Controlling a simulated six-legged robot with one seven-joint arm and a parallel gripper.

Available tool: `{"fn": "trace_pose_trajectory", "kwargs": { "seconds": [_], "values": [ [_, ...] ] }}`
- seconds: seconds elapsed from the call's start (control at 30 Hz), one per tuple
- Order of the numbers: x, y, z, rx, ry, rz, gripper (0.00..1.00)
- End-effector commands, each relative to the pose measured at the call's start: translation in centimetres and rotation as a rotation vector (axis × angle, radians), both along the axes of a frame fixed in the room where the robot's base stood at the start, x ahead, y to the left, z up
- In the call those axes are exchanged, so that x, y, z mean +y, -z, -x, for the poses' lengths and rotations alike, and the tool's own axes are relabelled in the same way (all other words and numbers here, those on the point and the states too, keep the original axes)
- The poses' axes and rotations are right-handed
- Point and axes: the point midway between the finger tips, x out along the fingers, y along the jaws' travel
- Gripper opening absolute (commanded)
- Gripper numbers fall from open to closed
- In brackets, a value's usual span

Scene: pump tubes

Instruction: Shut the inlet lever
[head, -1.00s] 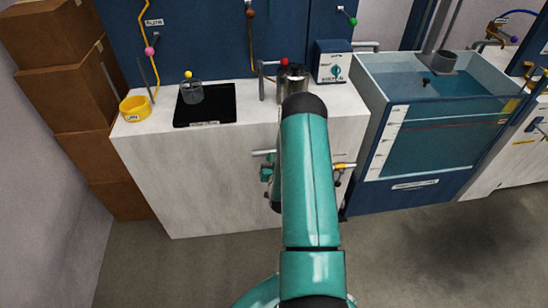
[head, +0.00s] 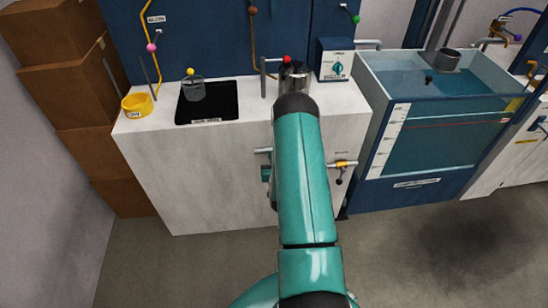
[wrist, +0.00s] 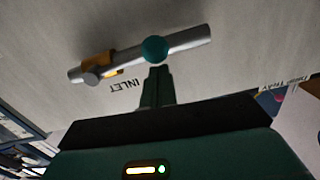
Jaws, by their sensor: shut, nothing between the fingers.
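The inlet pipe shows in the wrist view as a silver bar (wrist: 188,41) slanting across a pale panel, beside an upside-down INLET label (wrist: 125,84). An orange collar (wrist: 98,61) with a grey round end sits near its left end. A round teal knob (wrist: 155,49) lies in front of the bar. Which part is the lever arm, and its exact angle, I cannot tell. My gripper (wrist: 157,70) is shut and empty, its tips just below the knob; contact is unclear. In the head view my arm hides most of the pipe; a yellow fitting (head: 342,164) shows to its right.
The white counter (head: 200,165) carries a yellow ring (head: 136,105), a black mat (head: 222,104) and a metal cup (head: 294,75). A blue-framed water tank (head: 430,140) stands to the right. Brown boxes (head: 65,95) are stacked at left. Open floor lies in front.

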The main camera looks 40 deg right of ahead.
Motion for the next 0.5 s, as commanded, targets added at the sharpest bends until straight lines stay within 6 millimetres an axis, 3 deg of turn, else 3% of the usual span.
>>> {"fn": "trace_pose_trajectory", "kwargs": {
  "seconds": [0.5],
  "values": [
    [0.2, 3.8, -0.1, 0.231, -0.003, 0.336, 0.00]
  ]
}}
